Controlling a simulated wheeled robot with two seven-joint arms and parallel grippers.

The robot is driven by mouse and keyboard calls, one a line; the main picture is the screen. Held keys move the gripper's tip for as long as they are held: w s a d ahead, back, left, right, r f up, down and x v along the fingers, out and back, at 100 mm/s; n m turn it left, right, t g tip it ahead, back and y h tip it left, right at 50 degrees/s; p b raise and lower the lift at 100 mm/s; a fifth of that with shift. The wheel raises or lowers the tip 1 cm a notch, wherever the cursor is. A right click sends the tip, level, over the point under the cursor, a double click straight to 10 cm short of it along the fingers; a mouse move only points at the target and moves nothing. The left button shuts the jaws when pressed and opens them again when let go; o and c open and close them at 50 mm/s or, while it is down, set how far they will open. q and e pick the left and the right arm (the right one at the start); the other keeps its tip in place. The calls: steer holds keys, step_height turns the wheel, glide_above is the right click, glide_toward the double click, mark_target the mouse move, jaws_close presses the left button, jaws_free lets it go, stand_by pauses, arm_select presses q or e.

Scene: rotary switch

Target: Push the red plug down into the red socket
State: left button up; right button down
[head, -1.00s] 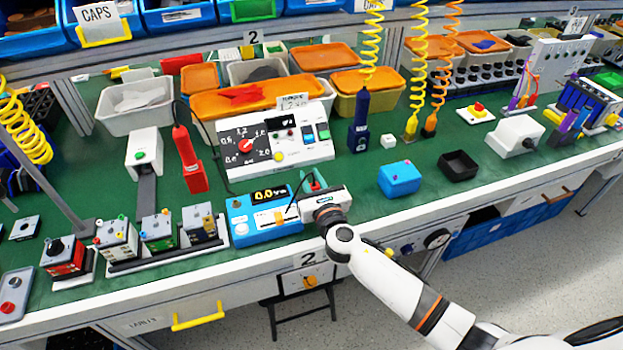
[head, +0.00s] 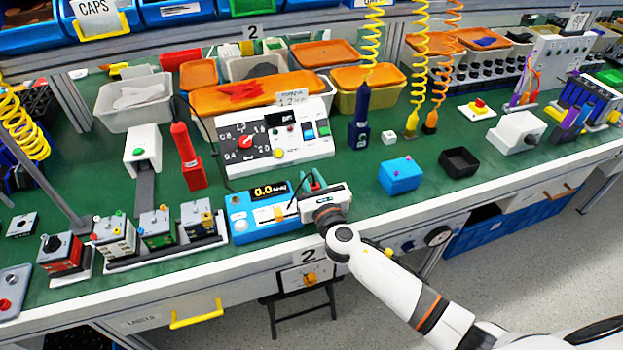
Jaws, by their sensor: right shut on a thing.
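My right gripper (head: 312,190) is at the right end of the blue tester (head: 240,226), low over the bench. Its white body hides most of the jaws and what is between them. A thin black lead rises from the tester beside the gripper. The red socket cannot be made out; the gripper covers that end of the tester. The tester's display reads about 0.0. My left gripper is not in view.
A white console with a rotary dial (head: 300,150) stands behind the tester. A rack of small modules (head: 158,232) is to its left. A blue box (head: 400,177) and a black tray (head: 459,162) lie to the right. Green bench surface is free between the gripper and the blue box.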

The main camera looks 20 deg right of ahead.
steer(key=shift+f+b, duration=0.4)
steer(key=shift+f, duration=0.1)
steer(key=c, duration=1.1)
jaws_free()
steer(key=shift+f, duration=0.1)
steer(key=shift+s, duration=0.1)
steer(key=s, duration=1.2)
steer(key=shift+d, duration=0.2)
steer(key=shift+r, duration=0.2)
steer(key=shift+w, duration=0.1)
